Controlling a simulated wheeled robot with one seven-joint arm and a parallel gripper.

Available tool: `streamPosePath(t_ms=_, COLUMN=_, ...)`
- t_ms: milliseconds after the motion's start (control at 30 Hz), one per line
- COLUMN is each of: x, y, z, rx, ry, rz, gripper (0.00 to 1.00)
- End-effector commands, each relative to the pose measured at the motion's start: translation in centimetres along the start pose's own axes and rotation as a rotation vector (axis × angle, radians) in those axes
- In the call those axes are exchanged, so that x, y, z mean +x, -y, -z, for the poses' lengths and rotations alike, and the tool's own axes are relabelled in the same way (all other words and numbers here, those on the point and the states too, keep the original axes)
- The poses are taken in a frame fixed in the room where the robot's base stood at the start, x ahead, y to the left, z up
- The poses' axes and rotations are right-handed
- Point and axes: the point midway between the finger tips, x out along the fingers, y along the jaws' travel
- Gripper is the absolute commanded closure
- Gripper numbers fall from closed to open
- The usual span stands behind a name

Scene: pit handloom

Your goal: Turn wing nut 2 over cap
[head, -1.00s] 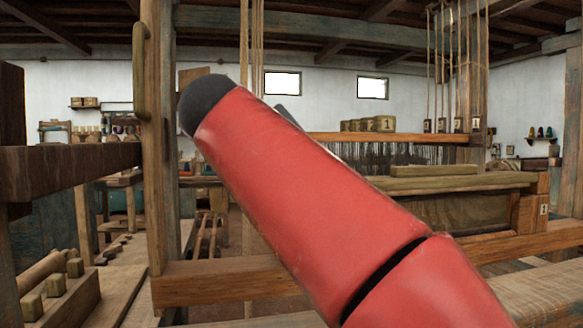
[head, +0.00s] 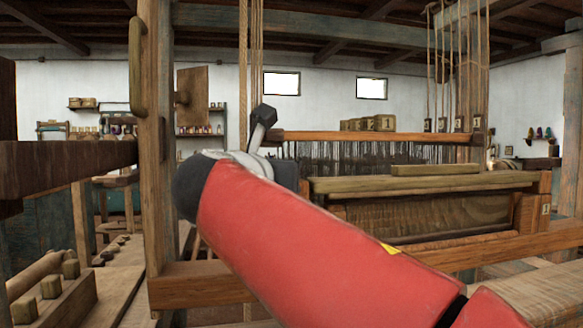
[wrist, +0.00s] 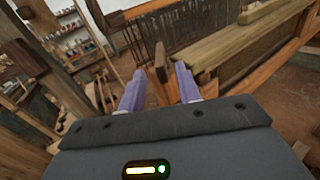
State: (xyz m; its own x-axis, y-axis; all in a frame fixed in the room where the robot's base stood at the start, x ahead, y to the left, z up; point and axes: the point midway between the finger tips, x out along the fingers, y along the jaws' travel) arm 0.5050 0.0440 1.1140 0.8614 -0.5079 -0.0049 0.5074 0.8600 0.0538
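My gripper (wrist: 159,69) is open in the wrist view, its two pale purple fingers apart. The upright end of a brown wooden piece (wrist: 158,50) shows between and beyond the fingertips; I cannot tell whether it is wing nut 2 or whether they touch. A long pale wooden beam (head: 350,184), perhaps the cap, lies across the loom front in the head view; a similar beam (wrist: 222,45) runs right of the fingers in the wrist view. No wing nut is clearly readable as number 2. My red arm hides part of the loom in the head view.
A wooden post (head: 152,150) stands left of my arm. A dark rail (head: 70,168) juts in at the left. A lower wooden rail (head: 200,287) crosses in front of the loom. Warp threads (head: 350,155) hang behind the beam. A bench with wooden pegs (head: 50,287) is at lower left.

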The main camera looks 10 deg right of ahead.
Motion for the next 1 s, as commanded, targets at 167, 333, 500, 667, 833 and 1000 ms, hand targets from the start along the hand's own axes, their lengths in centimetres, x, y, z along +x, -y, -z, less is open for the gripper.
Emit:
streamPosePath(t_ms=167, x=0.7, y=-0.1, z=0.1, rx=-0.059, ry=0.005, rz=-0.003, gripper=0.66)
streamPosePath(t_ms=333, x=3.4, y=-0.1, z=0.0, rx=-0.058, ry=0.004, rz=-0.002, gripper=0.66)
streamPosePath(t_ms=500, x=6.0, y=-0.1, z=0.0, rx=-0.056, ry=0.005, rz=-0.002, gripper=0.66)
streamPosePath(t_ms=667, x=7.4, y=-0.1, z=0.0, rx=-0.054, ry=0.004, rz=-0.003, gripper=0.66)
streamPosePath(t_ms=833, x=7.8, y=0.0, z=0.0, rx=-0.053, ry=0.005, rz=-0.003, gripper=0.66)
streamPosePath(t_ms=1000, x=7.8, y=0.0, z=0.0, rx=-0.053, ry=0.005, rz=-0.003, gripper=0.69)
